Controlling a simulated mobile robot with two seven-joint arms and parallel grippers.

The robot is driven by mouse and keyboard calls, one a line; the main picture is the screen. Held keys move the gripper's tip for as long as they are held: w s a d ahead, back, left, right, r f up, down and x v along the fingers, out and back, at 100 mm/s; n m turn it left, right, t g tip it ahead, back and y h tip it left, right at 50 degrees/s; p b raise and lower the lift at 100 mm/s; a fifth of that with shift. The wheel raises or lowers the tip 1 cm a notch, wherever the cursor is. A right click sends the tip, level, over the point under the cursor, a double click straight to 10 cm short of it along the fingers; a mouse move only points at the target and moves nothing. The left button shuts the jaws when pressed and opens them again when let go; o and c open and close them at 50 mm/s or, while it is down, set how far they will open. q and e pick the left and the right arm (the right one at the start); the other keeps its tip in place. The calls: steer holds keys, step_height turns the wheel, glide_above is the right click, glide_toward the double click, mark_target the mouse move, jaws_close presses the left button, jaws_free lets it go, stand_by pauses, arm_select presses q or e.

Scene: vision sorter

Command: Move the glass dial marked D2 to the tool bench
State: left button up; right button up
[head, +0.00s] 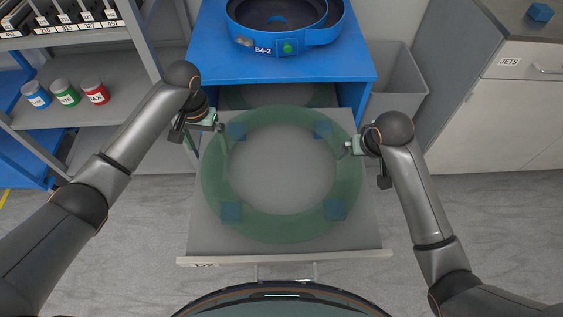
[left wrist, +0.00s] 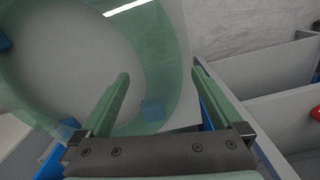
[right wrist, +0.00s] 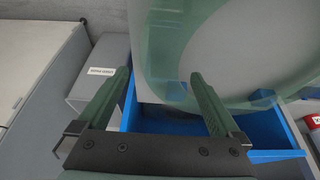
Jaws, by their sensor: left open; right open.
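A large translucent green glass ring, the dial (head: 285,230), lies flat on blue pads on a pulled-out grey drawer (head: 285,180). No D2 mark is readable on it; a small label on the drawer's front edge is too small to read surely. My left gripper (head: 222,130) is open and empty at the ring's upper left edge. My right gripper (head: 343,151) is open and empty at the ring's right edge. In the left wrist view the ring (left wrist: 172,60) shows between and beyond the fingers. In the right wrist view the ring (right wrist: 160,55) also shows beyond the fingers.
A blue bench (head: 210,55) stands behind the drawer, bearing a round blue tray (head: 285,38) labelled B4-2. Shelves with several jars (head: 66,93) are at left. A grey bin (head: 400,80) and a cabinet labelled JETS (head: 505,100) are at right. Floor beside the drawer is clear.

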mark_target(215, 163)
arm_select(q)
step_height(215, 163, down, 6)
steer(key=shift+f, duration=0.25)
arm_select(e)
steer(key=x, duration=0.6)
steer(key=shift+w+f, duration=0.15)
arm_select(q)
jaws_close()
arm_select(e)
jaws_close()
arm_select(q)
steer(key=shift+w+r, duration=0.15)
steer(key=shift+r, duration=0.1)
arm_select(e)
steer(key=shift+w, duration=0.1)
